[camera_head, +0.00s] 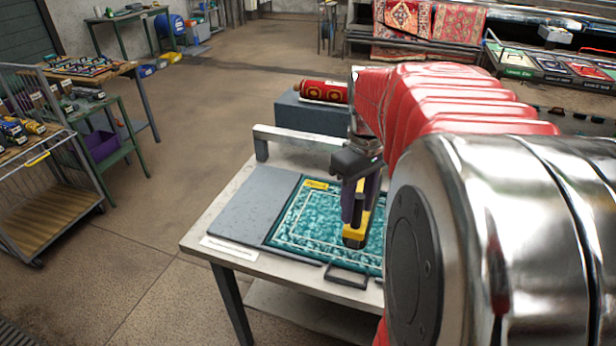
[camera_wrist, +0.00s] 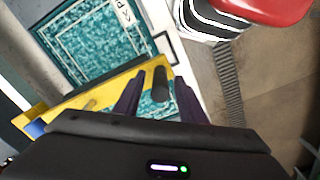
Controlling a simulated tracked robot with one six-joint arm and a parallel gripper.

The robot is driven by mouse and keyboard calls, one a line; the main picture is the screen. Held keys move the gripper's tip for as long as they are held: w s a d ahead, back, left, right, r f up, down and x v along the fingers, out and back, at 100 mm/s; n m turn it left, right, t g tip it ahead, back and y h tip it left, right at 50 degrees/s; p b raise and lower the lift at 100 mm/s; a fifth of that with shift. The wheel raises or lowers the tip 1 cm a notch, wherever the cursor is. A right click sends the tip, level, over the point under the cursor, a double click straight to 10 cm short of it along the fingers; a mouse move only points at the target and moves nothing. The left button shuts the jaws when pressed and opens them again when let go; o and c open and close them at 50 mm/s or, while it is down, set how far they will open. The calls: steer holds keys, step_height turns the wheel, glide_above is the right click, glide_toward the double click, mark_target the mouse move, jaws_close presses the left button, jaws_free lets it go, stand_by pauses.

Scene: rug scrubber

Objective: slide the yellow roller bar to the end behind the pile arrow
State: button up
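The teal rug (camera_head: 305,222) with a pale border lies on a grey board on the table; it also shows in the wrist view (camera_wrist: 85,45). The yellow roller bar (camera_wrist: 85,97) crosses the lower left of the wrist view, with a dark strip along it and a blue patch near its left end. In the head view its yellow part (camera_head: 357,226) shows below my gripper (camera_head: 358,203). In the wrist view my gripper's purple fingers (camera_wrist: 157,100) are apart, with a dark round post (camera_wrist: 160,83) between them and gaps on both sides. White arrow-like marks (camera_wrist: 123,11) show on the rug's edge.
A black handle (camera_head: 346,275) is at the board's front edge. A pale raised rail (camera_head: 298,137) stands along the table's back. My arm hides the table's right side.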

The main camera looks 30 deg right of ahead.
steer(key=shift+f, duration=1.15)
steer(key=shift+c, duration=0.3)
jaws_close()
steer(key=shift+d, duration=0.1)
